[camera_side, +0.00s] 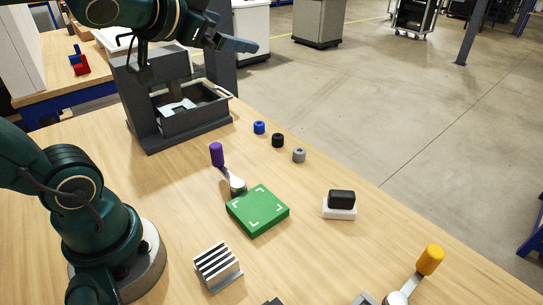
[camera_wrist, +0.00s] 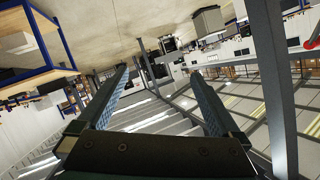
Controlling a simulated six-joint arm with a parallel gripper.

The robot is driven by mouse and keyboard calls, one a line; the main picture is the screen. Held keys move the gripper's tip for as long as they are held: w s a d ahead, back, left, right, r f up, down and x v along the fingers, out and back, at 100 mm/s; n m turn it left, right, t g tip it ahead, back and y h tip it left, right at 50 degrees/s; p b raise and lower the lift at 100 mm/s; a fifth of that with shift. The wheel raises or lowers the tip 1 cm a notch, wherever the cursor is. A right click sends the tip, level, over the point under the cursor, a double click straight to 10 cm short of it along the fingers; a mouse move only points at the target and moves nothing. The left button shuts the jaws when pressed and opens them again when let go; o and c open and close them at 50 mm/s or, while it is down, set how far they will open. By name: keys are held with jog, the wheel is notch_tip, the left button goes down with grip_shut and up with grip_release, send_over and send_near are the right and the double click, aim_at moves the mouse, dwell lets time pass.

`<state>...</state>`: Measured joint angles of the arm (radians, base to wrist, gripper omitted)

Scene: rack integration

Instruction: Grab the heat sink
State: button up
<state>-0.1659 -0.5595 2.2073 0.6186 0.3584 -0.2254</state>
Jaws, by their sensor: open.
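The heat sink (camera_side: 218,267) is a small silver block with dark and light parallel fins. It stands on the wooden table at the lower middle of the side view, in front of the green block. My gripper (camera_side: 250,46) is high at the top of the side view, above and beyond the dark grey machine and far from the heat sink. In the wrist view my gripper (camera_wrist: 165,98) shows two spread fingers with nothing between them. The wrist view looks out over the room, and the heat sink is not seen there.
A green block (camera_side: 258,210) with white corner marks lies mid-table. Around it are a purple-handled tool (camera_side: 218,156), a black-and-white block (camera_side: 340,204), several small rings (camera_side: 278,140) and a yellow-handled tool (camera_side: 428,262). A dark grey machine (camera_side: 150,100) stands at the back.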

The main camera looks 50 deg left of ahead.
jog(key=w+r+m+t+h, duration=0.1)
jog(key=w+r+m+t, duration=0.2)
jog(key=w+m, duration=0.1)
jog(key=d+m+h, duration=0.7)
jog(key=h, duration=0.1)
jog(key=m+g+h, duration=0.6)
jog(key=g+h, duration=0.3)
jog(key=g, duration=0.7)
send_over(210, 252)
jog(key=a, duration=0.3)
notch_tip(210, 252, down, 12)
jog(key=shift+y, duration=0.3)
notch_tip(210, 252, down, 17)
jog(key=shift+d+f, duration=0.2)
jog(key=shift+x, duration=2.45)
